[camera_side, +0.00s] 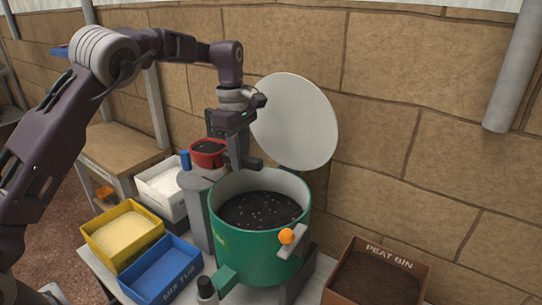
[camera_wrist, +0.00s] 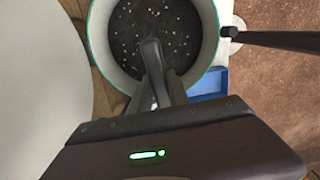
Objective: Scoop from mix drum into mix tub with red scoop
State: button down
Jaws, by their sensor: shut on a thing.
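My gripper (camera_side: 238,157) is shut on the dark handle of the red scoop (camera_side: 208,160). The scoop looks level, holds dark mix, and is up beyond the left side of the drum's rim. In the wrist view the handle (camera_wrist: 151,55) juts out ahead of my gripper; the red bowl is hidden there. The green mix drum (camera_side: 240,245) is open, with dark, pale-flecked mix (camera_side: 260,210) inside. The blue mix tub (camera_side: 163,270) stands at the drum's front left and looks empty; a corner of it (camera_wrist: 212,82) shows in the wrist view.
The round white lid (camera_side: 293,120) stands open behind the drum. A yellow tub (camera_side: 128,248) of cream material and a white bin (camera_side: 165,195) are at left. A grey post (camera_side: 198,215) rises beside the drum. A peat bin (camera_side: 372,280) is at right.

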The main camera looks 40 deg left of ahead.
jog(key=s+a+f+m, duration=0.1)
jog(key=s+f+m, duration=0.1)
jog(key=s+m, duration=0.6)
jog(key=s+a+f+m, duration=0.2)
jog(key=s+m, duration=0.2)
jog(key=s, duration=0.7)
notch_tip(320, 180, down, 11)
jog(key=w+d+n, duration=0.2)
jog(key=n, duration=0.7)
jog(key=s+a+f+n, duration=0.3)
jog(key=s+f, duration=0.2)
jog(key=f, duration=0.2)
jog(key=shift+a+f+y, duration=0.2)
jog(key=shift+a+y, duration=0.1)
jog(key=shift+a, duration=0.05)
jog(key=shift+s+a+f+h, duration=0.1)
jog(key=shift+a+f+h, duration=0.05)
jog(key=shift+f+h, duration=0.8)
